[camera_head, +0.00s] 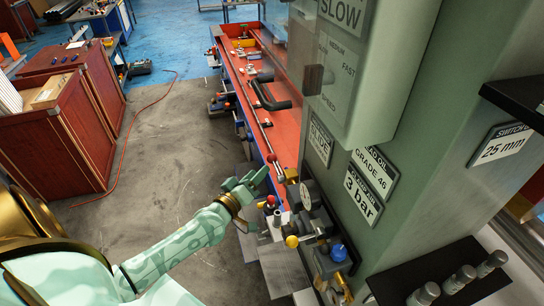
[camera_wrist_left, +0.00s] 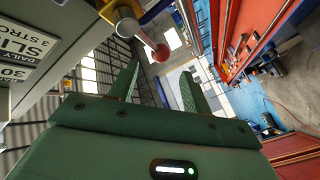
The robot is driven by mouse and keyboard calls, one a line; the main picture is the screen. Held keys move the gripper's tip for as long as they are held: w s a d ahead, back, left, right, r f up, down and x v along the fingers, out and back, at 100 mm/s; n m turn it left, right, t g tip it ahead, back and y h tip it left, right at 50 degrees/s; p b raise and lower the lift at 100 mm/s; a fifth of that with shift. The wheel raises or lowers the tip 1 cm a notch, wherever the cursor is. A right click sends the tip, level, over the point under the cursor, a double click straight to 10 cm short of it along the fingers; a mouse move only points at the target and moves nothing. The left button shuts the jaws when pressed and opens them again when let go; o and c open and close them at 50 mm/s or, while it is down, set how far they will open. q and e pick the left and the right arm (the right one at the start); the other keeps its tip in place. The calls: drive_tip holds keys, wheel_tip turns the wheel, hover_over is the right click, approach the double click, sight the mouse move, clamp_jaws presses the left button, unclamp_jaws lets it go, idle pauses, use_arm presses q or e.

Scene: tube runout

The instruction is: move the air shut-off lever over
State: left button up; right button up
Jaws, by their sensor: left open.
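A lever with a red ball knob (camera_head: 272,158) sticks out from a brass fitting (camera_head: 291,176) on the left side of the green machine. In the left wrist view the red knob (camera_wrist_left: 161,53) sits on a pale stem. My left gripper (camera_head: 255,175) is open and empty, just below and left of the knob in the head view. In the wrist view its fingers (camera_wrist_left: 160,78) are spread, with the knob slightly above the gap between the tips, not gripped. I cannot tell the exact distance between them. My right gripper is not in view.
Close by are another red knob (camera_head: 271,200), a yellow knob (camera_head: 292,241), a gauge (camera_head: 310,195) and a blue knob (camera_head: 338,253). The green machine column (camera_head: 425,190) stands right. A red bench (camera_head: 262,95) runs behind. The grey floor (camera_head: 165,150) is mostly clear.

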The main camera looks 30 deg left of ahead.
sight(269, 162)
use_arm(q)
drive_tip(key=w, duration=0.8)
drive_tip(key=shift+w+b, duration=0.2)
drive_tip(key=shift+b, duration=0.2)
clamp_jaws()
